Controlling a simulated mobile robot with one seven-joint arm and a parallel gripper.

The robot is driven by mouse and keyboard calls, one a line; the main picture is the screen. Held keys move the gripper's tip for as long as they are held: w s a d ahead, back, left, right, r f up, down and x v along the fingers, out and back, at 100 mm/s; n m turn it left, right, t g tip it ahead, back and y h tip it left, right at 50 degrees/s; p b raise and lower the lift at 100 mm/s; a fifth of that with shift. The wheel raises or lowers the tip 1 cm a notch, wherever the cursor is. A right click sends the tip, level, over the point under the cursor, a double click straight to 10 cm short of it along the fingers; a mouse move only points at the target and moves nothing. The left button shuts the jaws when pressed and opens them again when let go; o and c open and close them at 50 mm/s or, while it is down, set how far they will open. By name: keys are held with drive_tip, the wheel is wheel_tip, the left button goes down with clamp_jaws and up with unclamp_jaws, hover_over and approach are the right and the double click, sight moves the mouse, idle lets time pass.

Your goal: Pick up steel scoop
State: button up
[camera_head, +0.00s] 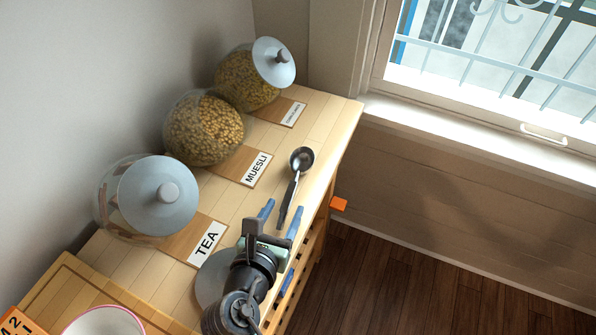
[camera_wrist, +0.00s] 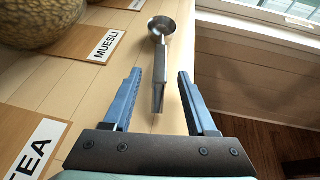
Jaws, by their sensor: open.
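The steel scoop (camera_head: 293,181) lies on the wooden counter top, near its right edge, with its round bowl pointing away from me and its dark handle toward my gripper. In the wrist view the scoop (camera_wrist: 160,62) is ahead, its handle end between the lines of my two blue fingers. My gripper (camera_head: 280,209) is open and empty above the counter, at the handle end of the scoop. In the wrist view my gripper (camera_wrist: 159,76) shows its fingers on both sides of the handle; I cannot tell how far above it they are.
Glass jars stand along the wall: a tea jar (camera_head: 120,205), a muesli jar (camera_head: 205,128) and a third jar (camera_head: 247,82). Labels such as the MUESLI card (camera_head: 256,170) lie before them. A bowl (camera_head: 104,321) is front left. The counter's right edge is close to the scoop.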

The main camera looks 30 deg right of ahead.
drive_tip(key=shift+x, duration=1.1)
clamp_jaws()
